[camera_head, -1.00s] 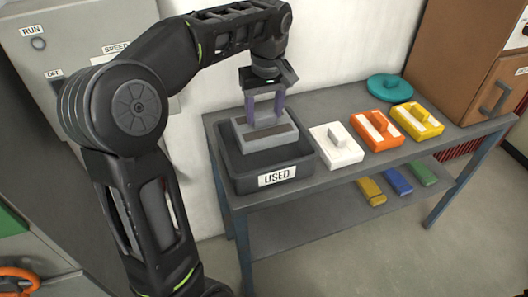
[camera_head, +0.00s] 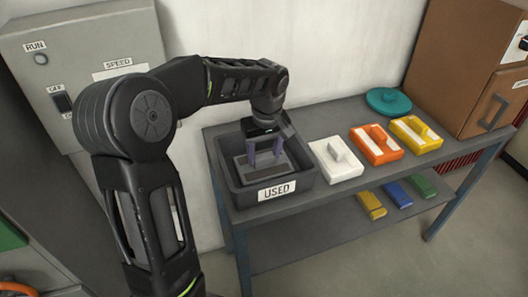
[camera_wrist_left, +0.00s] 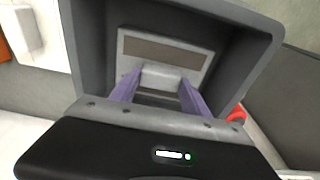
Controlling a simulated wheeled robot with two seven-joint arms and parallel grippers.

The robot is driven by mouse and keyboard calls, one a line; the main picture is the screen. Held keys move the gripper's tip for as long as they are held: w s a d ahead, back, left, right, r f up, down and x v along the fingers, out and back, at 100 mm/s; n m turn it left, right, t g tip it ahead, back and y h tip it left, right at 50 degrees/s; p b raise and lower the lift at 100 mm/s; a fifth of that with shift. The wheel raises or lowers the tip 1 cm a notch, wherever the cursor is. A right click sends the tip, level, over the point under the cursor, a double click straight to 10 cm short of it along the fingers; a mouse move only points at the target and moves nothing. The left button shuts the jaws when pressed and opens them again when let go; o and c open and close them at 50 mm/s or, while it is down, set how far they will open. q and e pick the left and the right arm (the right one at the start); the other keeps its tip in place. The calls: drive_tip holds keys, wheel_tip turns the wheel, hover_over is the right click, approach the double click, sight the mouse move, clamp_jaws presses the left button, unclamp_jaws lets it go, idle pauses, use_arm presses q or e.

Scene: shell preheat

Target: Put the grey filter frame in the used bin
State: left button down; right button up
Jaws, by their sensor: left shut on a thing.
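The grey filter frame (camera_head: 255,176) is inside the dark used bin (camera_head: 295,189), which stands at the left end of the table with a "USED" label on its front. My left gripper (camera_head: 264,157) reaches down into the bin and is shut on the frame's handle. The left wrist view shows the grey frame (camera_wrist_left: 150,47) with its brown strip, the purple fingers (camera_wrist_left: 158,88) on either side of the handle, and the bin walls (camera_wrist_left: 88,40) around it. I cannot tell whether the frame touches the bin floor. My right gripper is not in view.
White (camera_head: 336,159), orange (camera_head: 376,145) and yellow (camera_head: 416,134) handled blocks stand in a row right of the bin. A teal disc (camera_head: 388,101) lies behind them. A brown cabinet (camera_head: 455,65) is at the right end. Smaller blocks (camera_head: 371,205) lie on the lower shelf.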

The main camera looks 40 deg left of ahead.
sight(266, 168)
use_arm(q)
drive_tip(key=shift+f, duration=0.15)
drive_tip(key=c, duration=0.5)
unclamp_jaws()
drive_tip(key=r, duration=0.4)
drive_tip(key=d+r, duration=0.1)
drive_tip(key=r, duration=0.3)
drive_tip(key=s+r, duration=0.1)
drive_tip(key=r, duration=0.3)
drive_tip(key=shift+d+r, duration=0.1)
drive_tip(key=shift+d, duration=0.05)
